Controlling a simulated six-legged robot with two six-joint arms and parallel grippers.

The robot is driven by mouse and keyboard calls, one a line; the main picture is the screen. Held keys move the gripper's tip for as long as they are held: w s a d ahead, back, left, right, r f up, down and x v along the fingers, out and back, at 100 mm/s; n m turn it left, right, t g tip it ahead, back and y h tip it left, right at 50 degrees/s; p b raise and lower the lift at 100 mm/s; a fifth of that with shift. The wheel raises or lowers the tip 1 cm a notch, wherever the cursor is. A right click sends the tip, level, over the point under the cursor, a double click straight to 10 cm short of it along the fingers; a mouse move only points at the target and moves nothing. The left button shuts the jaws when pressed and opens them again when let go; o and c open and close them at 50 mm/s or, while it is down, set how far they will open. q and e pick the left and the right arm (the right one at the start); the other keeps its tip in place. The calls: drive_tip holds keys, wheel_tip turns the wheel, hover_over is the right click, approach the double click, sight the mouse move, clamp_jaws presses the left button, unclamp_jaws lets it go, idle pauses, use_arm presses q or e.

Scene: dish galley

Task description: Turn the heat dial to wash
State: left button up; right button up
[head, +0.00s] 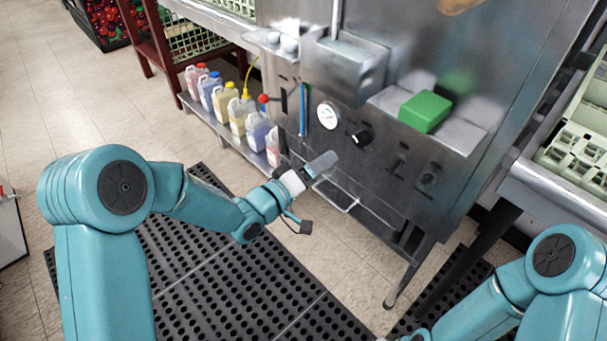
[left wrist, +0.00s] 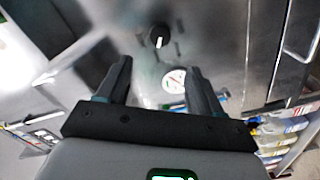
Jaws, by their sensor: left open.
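The heat dial (head: 361,136) is a small black knob with a white pointer mark on the steel machine front, right of a round white gauge (head: 328,116). The dial also shows in the left wrist view (left wrist: 160,36), beyond the fingertips, with the gauge (left wrist: 174,80) between the fingers. My left gripper (head: 322,164) is in front of the panel, below and left of the dial, apart from it. In the left wrist view its two fingers (left wrist: 158,72) are spread with nothing between them. Any label around the dial is too small to read. My right gripper is out of view.
A green block (head: 425,111) lies on a steel ledge right of and above the dial. A blue vertical strip (head: 303,110) and a red-knobbed lever (head: 264,99) are left of the gauge. Several coloured jugs (head: 228,103) stand on a low shelf. A wire loop handle (head: 338,196) sits below.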

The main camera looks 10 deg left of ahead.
use_arm(q)
drive_tip(key=v, duration=0.5)
drive_tip(key=shift+s, duration=0.1)
drive_tip(key=s+f+n+g+y, duration=0.1)
drive_tip(key=s+f+g+y, duration=0.2)
drive_tip(key=f, duration=0.7)
drive_tip(key=s+f+n+g+y, duration=0.15)
drive_tip(key=s+f, duration=0.35)
drive_tip(key=f, duration=0.5)
drive_tip(key=s+a+f+m+g+y, duration=0.1)
drive_tip(key=s+f+m+g, duration=0.1)
drive_tip(key=s+f+g, duration=0.5)
drive_tip(key=s+a+f+m+g+y, duration=0.1)
drive_tip(key=s+f+m+g, duration=0.2)
drive_tip(key=s, duration=0.8)
wheel_tip(320, 180, up, 19)
drive_tip(key=p, duration=1.8)
drive_tip(key=shift+w+f+p, duration=0.15)
drive_tip(key=shift+f+p, duration=0.05)
drive_tip(key=shift+p, duration=0.1)
